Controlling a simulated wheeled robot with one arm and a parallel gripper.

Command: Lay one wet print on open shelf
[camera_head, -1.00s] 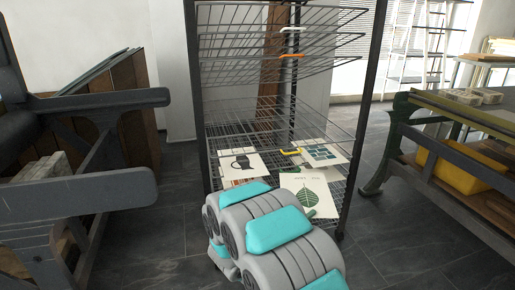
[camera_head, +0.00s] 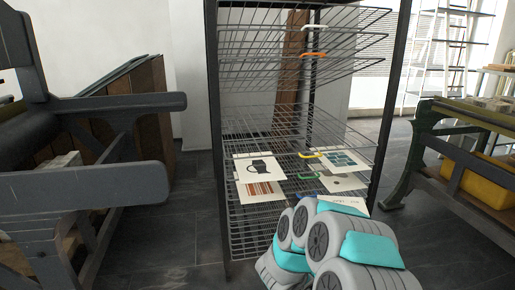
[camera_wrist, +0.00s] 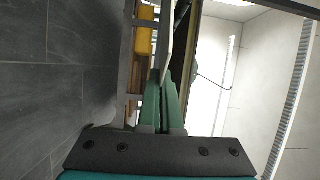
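The wire drying rack (camera_head: 213,130) stands ahead of me with several shelves. Its upper shelves (camera_head: 290,62) are tilted up and bare. A dark-figure print (camera_head: 250,160) and a blue tile print (camera_head: 345,167) lie on the lower wire shelves, left and right. A brown striped print (camera_head: 262,190) and a pale dotted print (camera_head: 342,183) show below them. The leaf print (camera_head: 347,204) shows only its top edge above my arm. My gripper's green fingers (camera_wrist: 166,105) are close together in the wrist view, with a thin white sheet edge (camera_wrist: 166,42) between them.
White, orange (camera_head: 313,54), yellow (camera_head: 310,154) and green (camera_head: 306,178) tags mark the shelf fronts. A dark press (camera_head: 110,185) stands left. A green-legged table (camera_head: 405,175) with a yellow bin (camera_head: 480,182) stands right. Grey floor is open on both sides of the rack.

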